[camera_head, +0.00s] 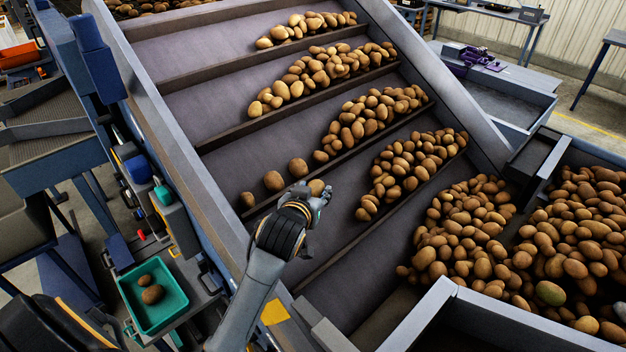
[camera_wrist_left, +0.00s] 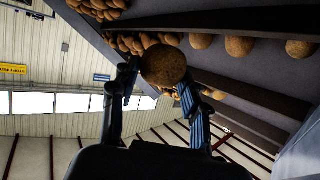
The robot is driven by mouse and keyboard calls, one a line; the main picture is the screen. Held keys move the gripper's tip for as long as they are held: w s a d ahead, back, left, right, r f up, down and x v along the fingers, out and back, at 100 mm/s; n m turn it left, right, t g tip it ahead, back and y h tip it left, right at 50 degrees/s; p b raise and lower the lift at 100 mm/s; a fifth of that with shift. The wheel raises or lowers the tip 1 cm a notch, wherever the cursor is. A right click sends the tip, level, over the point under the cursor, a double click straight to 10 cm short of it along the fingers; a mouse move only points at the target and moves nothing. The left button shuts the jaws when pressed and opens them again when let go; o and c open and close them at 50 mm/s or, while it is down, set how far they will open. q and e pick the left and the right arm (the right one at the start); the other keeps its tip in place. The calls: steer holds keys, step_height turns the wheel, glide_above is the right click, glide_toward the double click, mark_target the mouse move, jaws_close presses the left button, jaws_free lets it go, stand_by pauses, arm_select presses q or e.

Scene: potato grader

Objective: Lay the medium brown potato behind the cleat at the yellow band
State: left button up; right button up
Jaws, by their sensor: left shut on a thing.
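My left gripper (camera_head: 317,197) is shut on a medium brown potato (camera_head: 316,187), over the sloped belt (camera_head: 235,140). In the left wrist view the round potato (camera_wrist_left: 163,65) sits between the two fingertips (camera_wrist_left: 158,80). I cannot tell from these views whether it touches the belt. A dark cleat (camera_head: 262,207) crosses the belt beside the gripper, partly hidden by it. Three single potatoes lie along this cleat to the left of the gripper, one of them the middle potato (camera_head: 273,180). A yellow patch (camera_head: 275,312) shows on the belt's near side rail. My right gripper is not in view.
Heaps of potatoes (camera_head: 410,165) lie on the belt's right side, between cleats. A large potato pile (camera_head: 575,235) fills the hopper at right. A green tray (camera_head: 122,284) with two potatoes stands at lower left. The metal side rail (camera_head: 195,165) borders the belt.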

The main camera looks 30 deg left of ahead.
arm_select(q)
steer(key=shift+s+f, duration=0.2)
steer(key=shift+f, duration=0.8)
steer(key=shift+f+b, duration=3.8)
steer(key=shift+f, duration=2.3)
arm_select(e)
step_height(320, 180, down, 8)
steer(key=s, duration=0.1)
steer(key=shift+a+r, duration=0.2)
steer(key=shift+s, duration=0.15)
arm_select(q)
steer(key=o, duration=1.1)
steer(key=shift+o, duration=0.8)
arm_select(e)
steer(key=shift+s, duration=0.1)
arm_select(q)
step_height(320, 180, up, 10)
